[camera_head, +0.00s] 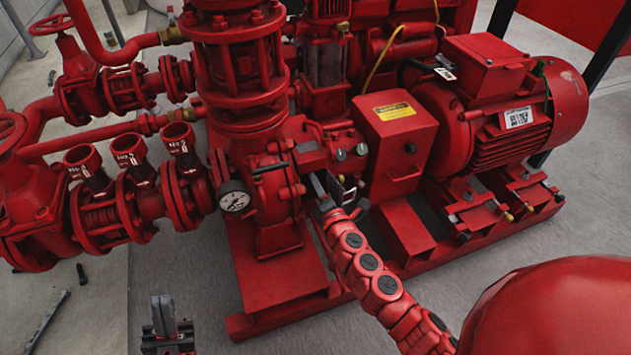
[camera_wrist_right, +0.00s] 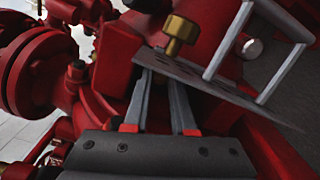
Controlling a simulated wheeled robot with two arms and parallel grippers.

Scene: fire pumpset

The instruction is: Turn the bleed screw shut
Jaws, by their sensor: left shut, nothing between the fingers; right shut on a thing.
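A brass screw with a round knurled head (camera_wrist_right: 181,36), which looks like the bleed screw, stands upright just beyond the fingertips in the right wrist view. My right gripper (camera_wrist_right: 160,78) has its two grey fingers a little apart, their tips running up to a grey metal plate (camera_wrist_right: 222,87). The plate's edge hides the tips, so I cannot make out what is between them. In the head view my right gripper (camera_head: 322,192) reaches in against the pump's front, below the red casing. My left gripper (camera_head: 164,313) is shut and empty at the bottom left, above the floor, away from the pump.
A thin metal frame (camera_wrist_right: 257,50) rises from the plate beside the screw. A round gauge (camera_head: 235,197), a red box with a yellow label (camera_head: 395,135) and the motor (camera_head: 500,115) surround the spot. Open grey floor (camera_head: 180,270) lies around my left gripper.

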